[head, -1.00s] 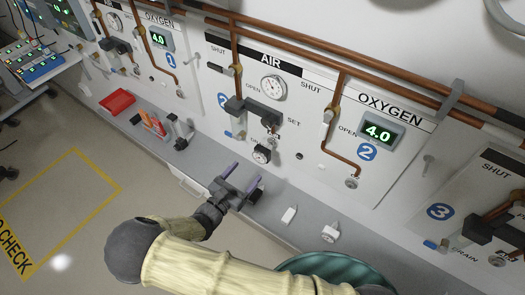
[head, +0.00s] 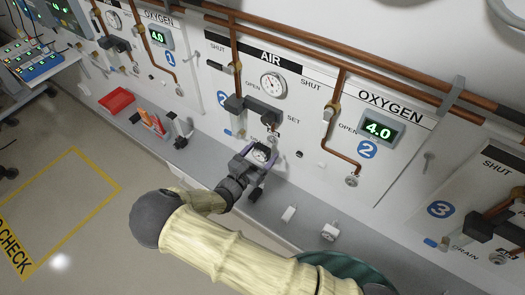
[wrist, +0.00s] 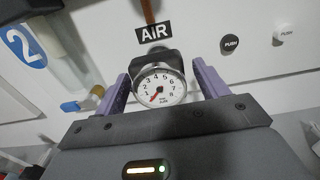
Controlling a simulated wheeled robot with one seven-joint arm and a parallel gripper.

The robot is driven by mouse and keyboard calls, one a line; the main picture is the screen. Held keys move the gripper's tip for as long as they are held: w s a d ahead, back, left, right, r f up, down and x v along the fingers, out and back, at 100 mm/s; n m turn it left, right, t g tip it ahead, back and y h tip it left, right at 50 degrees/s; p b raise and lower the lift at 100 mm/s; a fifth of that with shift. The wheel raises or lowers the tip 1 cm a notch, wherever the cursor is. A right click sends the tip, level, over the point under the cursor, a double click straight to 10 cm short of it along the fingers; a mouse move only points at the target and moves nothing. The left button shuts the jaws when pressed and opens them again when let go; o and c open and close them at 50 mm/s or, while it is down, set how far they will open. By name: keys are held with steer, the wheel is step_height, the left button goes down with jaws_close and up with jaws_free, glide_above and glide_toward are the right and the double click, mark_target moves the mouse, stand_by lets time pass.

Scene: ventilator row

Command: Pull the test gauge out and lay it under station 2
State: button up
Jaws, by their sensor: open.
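The test gauge (wrist: 160,88), with a round white dial and a red needle, sits on the wall panel of station 2 below the black AIR label (wrist: 153,33). It also shows in the head view (head: 259,153), below the AIR regulator of station 2. My gripper (head: 262,155) is open, with its purple fingers to either side of the gauge. In the wrist view my gripper (wrist: 163,92) has one finger left and one right of the dial, with a small gap showing on each side. The grey shelf (head: 225,190) runs under the station.
A white tagged item (head: 289,213) and another white item (head: 328,231) lie on the shelf to the right. A red tray (head: 117,101) and an orange holder (head: 153,124) are to the left. Copper pipes (head: 340,90) run down the wall. Two push buttons (wrist: 230,43) are beside the gauge.

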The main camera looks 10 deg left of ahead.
steer(key=shift+w+d, duration=0.15)
steer(key=shift+w, duration=0.35)
steer(key=shift+c, duration=0.4)
steer(key=c, duration=1.3)
steer(key=shift+v, duration=1.3)
steer(key=shift+p+v, duration=0.45)
steer(key=shift+v, duration=2.8)
